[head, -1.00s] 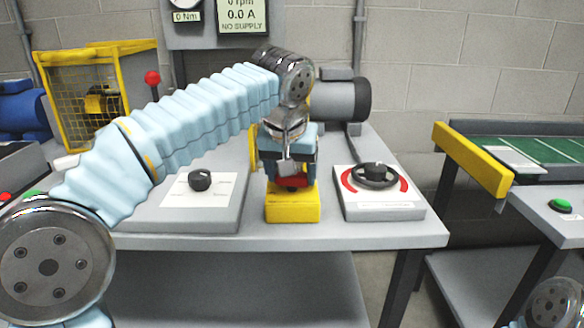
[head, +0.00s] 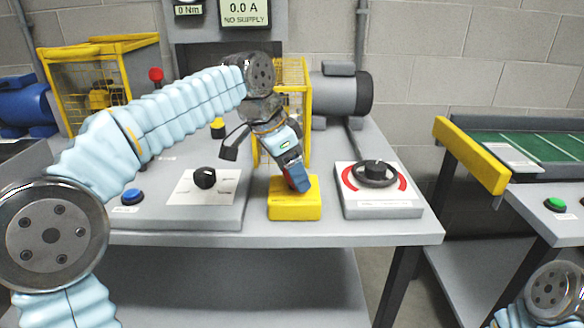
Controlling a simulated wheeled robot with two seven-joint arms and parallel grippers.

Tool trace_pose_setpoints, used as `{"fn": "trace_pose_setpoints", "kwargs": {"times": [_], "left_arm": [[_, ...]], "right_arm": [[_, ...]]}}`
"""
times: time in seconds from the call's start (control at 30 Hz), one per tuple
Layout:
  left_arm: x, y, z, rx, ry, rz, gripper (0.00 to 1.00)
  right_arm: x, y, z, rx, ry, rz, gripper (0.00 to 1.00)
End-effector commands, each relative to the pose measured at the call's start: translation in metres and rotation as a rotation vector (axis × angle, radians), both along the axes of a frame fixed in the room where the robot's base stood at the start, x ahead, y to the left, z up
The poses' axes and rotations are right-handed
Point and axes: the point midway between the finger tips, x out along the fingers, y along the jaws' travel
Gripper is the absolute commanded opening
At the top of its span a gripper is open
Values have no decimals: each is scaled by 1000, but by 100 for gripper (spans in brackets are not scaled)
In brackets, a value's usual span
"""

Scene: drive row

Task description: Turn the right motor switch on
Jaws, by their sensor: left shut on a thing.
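A yellow switch box (head: 295,208) stands on the grey bench, between a black-knob panel and a handwheel panel. My left gripper (head: 297,178) comes down onto its top, tilted, and is shut on the switch's handle. The fingers hide most of the handle, so its exact position cannot be read. The grey motor (head: 342,95) lies behind it at the right. A display (head: 244,12) on the wall reads 0.0 A and NO SUPPLY. My right gripper is not in view; only part of my right arm shows at the bottom right.
A black knob on a white plate (head: 204,178) is left of the box. A handwheel (head: 375,173) with red arcs is on its right. A blue button (head: 132,197) is at the left. A green-topped bench (head: 530,150) with a yellow rail stands apart at the right.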

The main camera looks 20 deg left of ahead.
Motion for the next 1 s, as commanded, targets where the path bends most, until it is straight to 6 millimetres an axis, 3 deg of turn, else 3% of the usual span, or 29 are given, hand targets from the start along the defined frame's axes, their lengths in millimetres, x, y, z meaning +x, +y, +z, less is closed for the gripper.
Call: {"fn": "trace_pose_setpoints", "kwargs": {"times": [0.5, 1.0], "left_arm": [[3, 1, 1, -1, -4, -364, 40], [3, 1, 1, 0, -4, -449, 40]], "right_arm": [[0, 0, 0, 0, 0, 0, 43], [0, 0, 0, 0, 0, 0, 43]]}}
